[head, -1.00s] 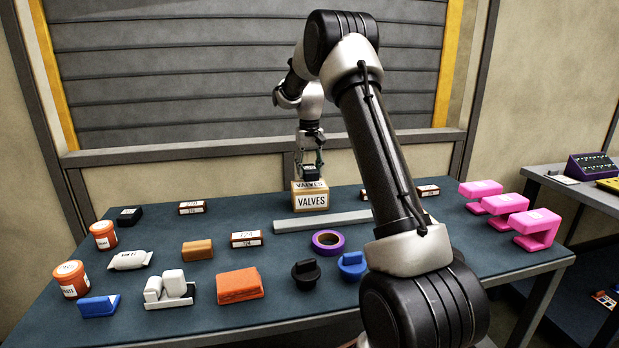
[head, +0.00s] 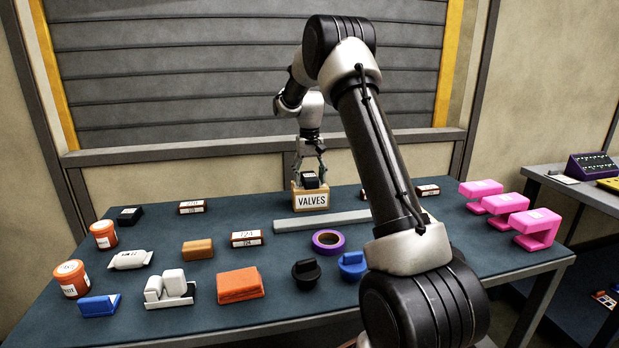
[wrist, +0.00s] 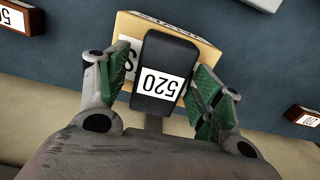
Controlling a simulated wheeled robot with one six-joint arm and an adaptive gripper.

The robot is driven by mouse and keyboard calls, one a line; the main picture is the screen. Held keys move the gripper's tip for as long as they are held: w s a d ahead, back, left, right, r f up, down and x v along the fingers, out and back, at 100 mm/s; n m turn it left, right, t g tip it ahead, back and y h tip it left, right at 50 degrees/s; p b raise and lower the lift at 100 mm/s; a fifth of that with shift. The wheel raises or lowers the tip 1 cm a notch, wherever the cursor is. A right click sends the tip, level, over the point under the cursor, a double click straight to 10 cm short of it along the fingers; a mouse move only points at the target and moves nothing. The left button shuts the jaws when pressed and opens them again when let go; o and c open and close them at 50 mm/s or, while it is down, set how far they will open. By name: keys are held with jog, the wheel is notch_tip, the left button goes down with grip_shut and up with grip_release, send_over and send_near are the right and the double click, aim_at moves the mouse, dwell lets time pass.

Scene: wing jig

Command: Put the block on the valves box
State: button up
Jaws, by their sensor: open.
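The black block (head: 311,181) with a white label reading 520 rests on top of the tan valves box (head: 313,202), which stands near the back of the table. In the wrist view the block (wrist: 165,62) covers part of the box top (wrist: 205,40) and its label. My gripper (head: 309,172) is open over the box. Its green-padded fingers (wrist: 158,88) stand on both sides of the block, with a small gap on each side. The block's underside is hidden.
A grey bar (head: 322,221) lies in front of the box. A purple tape ring (head: 328,240) and a small labelled brown box (head: 246,239) lie nearer. Pink C-shaped brackets (head: 535,228) stand at the right. Another dark block (head: 129,216) lies at the back left.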

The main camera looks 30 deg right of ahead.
aim_at(310, 175)
notch_tip(310, 175, up, 12)
jog(key=s+a+r+t, duration=0.1)
jog(key=s+a+r, duration=0.2)
jog(key=s+r, duration=0.45)
jog(key=s+a+r+n+t, duration=0.1)
jog(key=s+a, duration=0.1)
jog(key=s, duration=0.5)
jog(key=s+a+r+n, duration=0.1)
jog(key=s+a+r, duration=0.1)
jog(key=s, duration=0.4)
jog(key=s+a+f+t, duration=0.1)
jog(key=s+f, duration=0.3)
jog(key=s, duration=0.6)
jog(key=s+a+f+n+t, duration=0.1)
jog(key=s+a+f, duration=0.1)
jog(key=s, duration=0.9)
jog(key=shift+a+f, duration=0.15)
jog(key=shift+f, duration=0.7)
dwell(2.5)
